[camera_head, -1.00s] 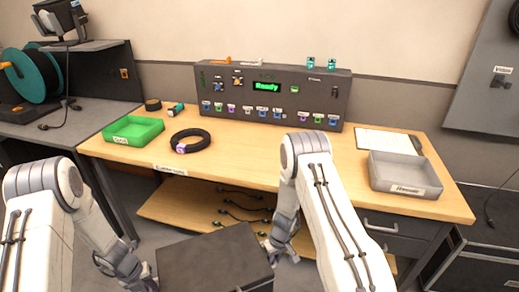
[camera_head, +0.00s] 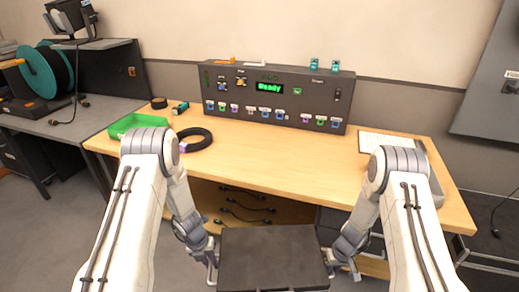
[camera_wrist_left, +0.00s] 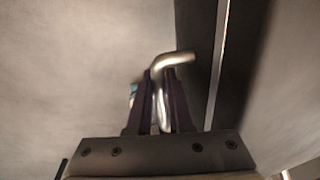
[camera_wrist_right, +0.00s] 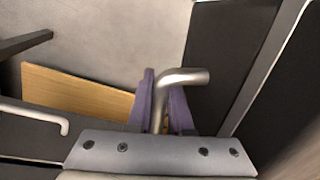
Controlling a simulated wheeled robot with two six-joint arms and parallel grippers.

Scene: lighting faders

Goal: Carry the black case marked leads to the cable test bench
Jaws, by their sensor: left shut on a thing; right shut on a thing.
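The black case (camera_head: 272,260) is held level between my two arms, low in front of the bench. Its marking cannot be read from here. My left gripper (camera_head: 212,262) is at the case's left side; in the left wrist view its fingers are shut on a metal handle (camera_wrist_left: 172,62) of the case. My right gripper (camera_head: 348,262) is at the case's right side; in the right wrist view its fingers are shut on the other metal handle (camera_wrist_right: 182,77). The wooden test bench (camera_head: 270,158) stands just beyond the case, with a dark test panel (camera_head: 310,92) whose display reads "Ready".
On the bench are a green tray (camera_head: 122,125), a coiled black cable (camera_head: 203,141), a white sheet (camera_head: 385,140) and a grey tray (camera_head: 436,188), partly hidden by my right arm. Several leads lie on the lower shelf (camera_head: 285,222). The middle of the bench top is clear.

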